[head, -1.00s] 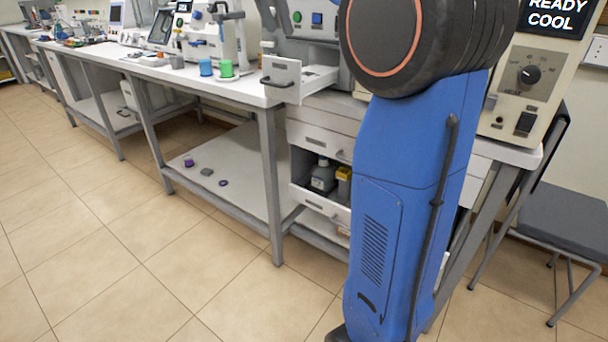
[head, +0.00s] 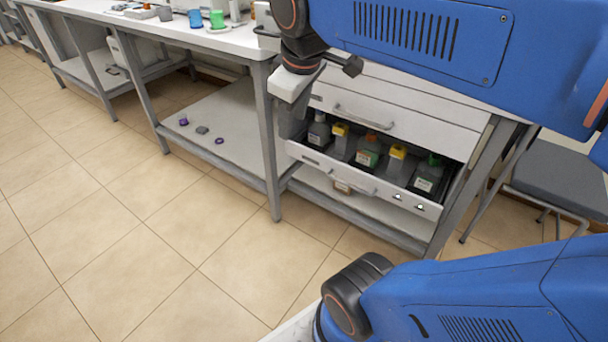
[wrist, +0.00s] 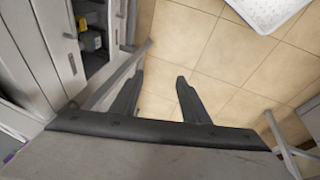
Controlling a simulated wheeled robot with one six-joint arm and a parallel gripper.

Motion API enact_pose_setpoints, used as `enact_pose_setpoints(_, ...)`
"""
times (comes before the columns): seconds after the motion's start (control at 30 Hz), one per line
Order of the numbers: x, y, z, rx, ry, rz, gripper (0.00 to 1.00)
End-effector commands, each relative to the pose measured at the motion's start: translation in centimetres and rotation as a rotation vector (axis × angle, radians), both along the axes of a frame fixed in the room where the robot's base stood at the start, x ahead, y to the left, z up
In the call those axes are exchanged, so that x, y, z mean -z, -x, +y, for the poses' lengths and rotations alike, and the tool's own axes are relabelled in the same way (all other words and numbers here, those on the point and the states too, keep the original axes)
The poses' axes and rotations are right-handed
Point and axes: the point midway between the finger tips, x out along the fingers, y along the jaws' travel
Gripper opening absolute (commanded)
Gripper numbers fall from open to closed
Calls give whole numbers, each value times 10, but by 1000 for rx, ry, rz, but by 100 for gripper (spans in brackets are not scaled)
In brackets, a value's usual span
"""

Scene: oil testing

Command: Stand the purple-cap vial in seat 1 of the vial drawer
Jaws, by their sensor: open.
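My gripper (wrist: 158,82) is open and empty in the wrist view, its two dark fingers pointing over the tiled floor. In the head view its end hangs beside the drawer cabinet, in front of the table edge. Two small purple things, one (head: 183,121) further back and one (head: 219,141) nearer, lie on the lower shelf, away from my gripper. They are too small to tell whether either is the purple-cap vial. An open drawer (head: 322,169) in the cabinet holds several capped bottles. I cannot tell whether it is the vial drawer, and no numbered seat is readable.
A shut drawer front (head: 395,130) is above the open one. A blue cup (head: 195,18) and a green cup (head: 217,18) stand on the bench. A grey block (head: 202,130) lies on the shelf. A grey chair (head: 550,175) stands at right. The floor (head: 120,240) at left is clear.

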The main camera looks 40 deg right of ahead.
Motion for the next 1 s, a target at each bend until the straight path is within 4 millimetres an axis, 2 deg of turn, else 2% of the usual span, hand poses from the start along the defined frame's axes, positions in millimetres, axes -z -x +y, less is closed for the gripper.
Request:
enact_pose_setpoints(0.03, 20, 16, 4, 62, -39, -18, 42)
enact_pose_setpoints(0.1, 46, 33, 10, 156, -97, -42, 42)
enact_pose_setpoints(0.2, 77, 52, 17, 269, -169, -68, 42)
enact_pose_setpoints(0.33, 104, 67, 22, 367, -231, -85, 42)
enact_pose_setpoints(0.5, 114, 73, 24, 411, -258, -94, 42)
enact_pose_setpoints(1.0, 114, 73, 24, 409, -257, -93, 42)
